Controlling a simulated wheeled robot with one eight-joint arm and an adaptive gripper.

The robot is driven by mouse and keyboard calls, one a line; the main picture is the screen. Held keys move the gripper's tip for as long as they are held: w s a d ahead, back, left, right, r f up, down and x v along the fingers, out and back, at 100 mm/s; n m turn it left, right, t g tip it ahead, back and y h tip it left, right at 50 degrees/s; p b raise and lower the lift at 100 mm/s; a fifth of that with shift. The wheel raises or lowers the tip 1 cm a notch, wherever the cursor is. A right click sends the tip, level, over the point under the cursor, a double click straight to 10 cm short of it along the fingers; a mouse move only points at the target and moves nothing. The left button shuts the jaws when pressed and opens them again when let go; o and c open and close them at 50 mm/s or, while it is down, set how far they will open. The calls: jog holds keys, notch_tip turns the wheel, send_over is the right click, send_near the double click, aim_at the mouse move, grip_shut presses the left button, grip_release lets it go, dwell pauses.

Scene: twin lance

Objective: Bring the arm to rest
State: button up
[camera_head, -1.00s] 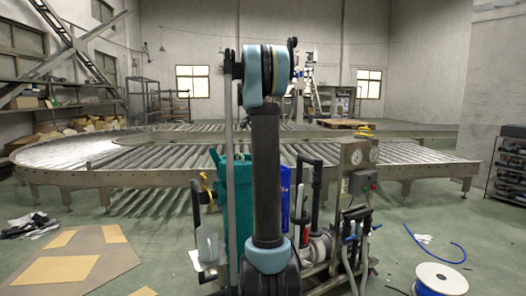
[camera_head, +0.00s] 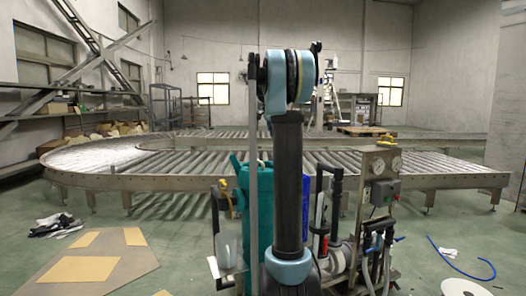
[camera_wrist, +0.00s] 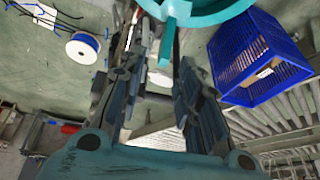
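My arm (camera_head: 289,175) stands upright in the middle of the head view, a dark link between pale blue joints. Its upper joint (camera_head: 288,80) is at the top, and its lower joint is near the bottom edge. My gripper is not discernible in the head view. In the wrist view my gripper (camera_wrist: 160,55) shows two dark fingers with a clear gap between them. It is open, and I see nothing held between the fingers.
A cart with gauges (camera_head: 380,163) and a teal container (camera_head: 258,215) stand close around my arm. A roller conveyor (camera_head: 130,180) runs behind. In the wrist view a blue crate (camera_wrist: 238,85) and a teal rim (camera_wrist: 215,15) are near the fingers. Flat cardboard (camera_head: 110,275) lies left.

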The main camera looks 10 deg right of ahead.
jog(key=s+a+f+n+y, duration=0.1)
jog(key=s+a+f+n, duration=0.25)
jog(key=s, duration=0.55)
jog(key=s+a+f+n, duration=0.25)
jog(key=s+f, duration=0.25)
jog(key=s, duration=0.3)
jog(key=s+a+f+n+y, duration=0.15)
jog(key=s+a+f, duration=0.25)
jog(key=s, duration=0.5)
jog(key=s+a+f+n+y, duration=0.1)
jog(key=s+a+f+n, duration=0.2)
jog(key=s+f, duration=0.7)
jog(key=s+a+f+n, duration=0.3)
jog(key=s+f+n, duration=0.1)
jog(key=s+f, duration=0.6)
jog(key=shift+f+y, duration=0.35)
jog(key=shift+f, duration=0.45)
jog(key=shift+n, duration=0.25)
jog(key=shift+w+f, duration=0.2)
jog(key=shift+w, duration=0.25)
jog(key=shift+s+d, duration=0.1)
